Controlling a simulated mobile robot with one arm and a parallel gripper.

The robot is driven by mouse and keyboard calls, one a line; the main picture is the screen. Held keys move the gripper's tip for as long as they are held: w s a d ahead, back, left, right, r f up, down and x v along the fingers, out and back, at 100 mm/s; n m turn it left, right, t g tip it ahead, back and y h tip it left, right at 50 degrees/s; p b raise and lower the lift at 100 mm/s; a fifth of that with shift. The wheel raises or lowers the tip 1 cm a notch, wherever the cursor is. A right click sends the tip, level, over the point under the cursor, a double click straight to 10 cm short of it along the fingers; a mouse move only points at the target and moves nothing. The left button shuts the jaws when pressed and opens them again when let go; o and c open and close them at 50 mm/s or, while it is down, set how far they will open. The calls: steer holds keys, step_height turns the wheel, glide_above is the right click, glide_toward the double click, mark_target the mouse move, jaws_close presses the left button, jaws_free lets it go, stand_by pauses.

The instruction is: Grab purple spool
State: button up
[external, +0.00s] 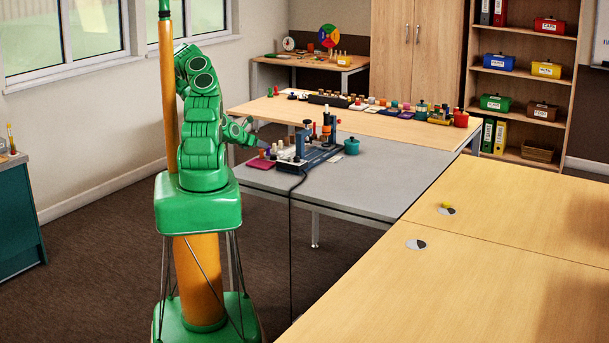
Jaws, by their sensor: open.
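My gripper (246,133) is at the end of my green arm, at the near left end of the grey table, with its jaws open and nothing seen between them. It is above and to the left of a small magenta tray (261,164). Small orange and purplish pieces stand at the tray's far edge, by the white pieces. One small purplish piece (273,157) may be the purple spool, but it is too small to tell. My gripper is apart from it.
A blue and black bench device (312,157) with upright posts stands right of the tray, its cable hanging over the table edge. A teal pot (352,146) is beside it. The grey table (385,178) is clear to the right. Many small items line the wooden table (290,109) behind.

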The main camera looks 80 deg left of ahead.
mark_target(266, 155)
steer(key=shift+x, duration=2.5)
steer(key=shift+c, duration=0.5)
jaws_close()
